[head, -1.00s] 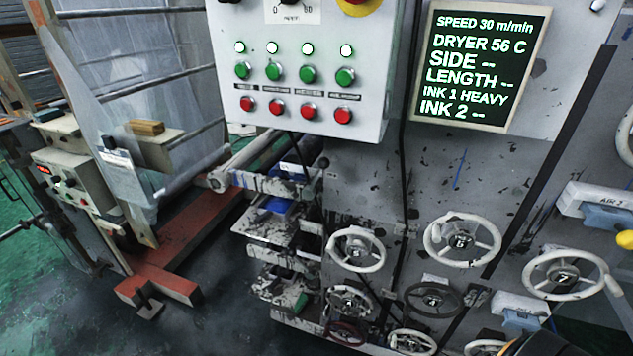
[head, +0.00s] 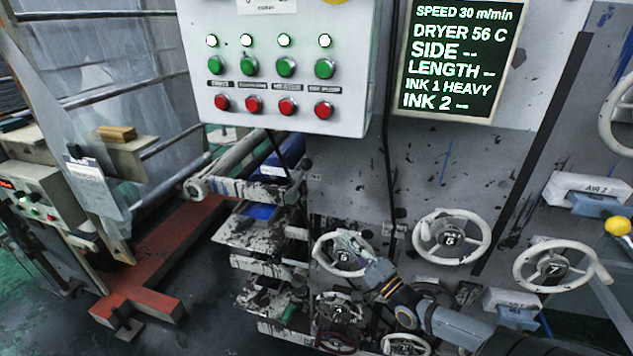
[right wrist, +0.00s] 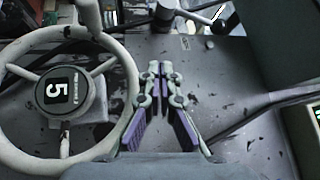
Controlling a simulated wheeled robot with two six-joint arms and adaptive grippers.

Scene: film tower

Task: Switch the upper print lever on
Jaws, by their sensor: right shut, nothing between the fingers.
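A small lever with a dark ball knob (head: 306,164) stands at the left edge of the machine's side panel, beside the rollers, in the head view. A dark knob (right wrist: 163,20) with grey rods shows at the top of the right wrist view; I cannot tell for sure that it is the upper print lever. My right gripper (head: 345,240) is in front of handwheel 5, below and right of the lever. In the right wrist view its fingers (right wrist: 161,68) are shut and empty, apart from the knob. My left gripper is not in view.
Handwheel 5 (right wrist: 18,130) is close beside my right gripper. Handwheels 6 (head: 450,212) and 7 (head: 525,268) stand to the right. A button box (head: 345,110) overhangs above, and a dark cable runs down the panel. Ink-stained trays (head: 250,232) stick out at the left.

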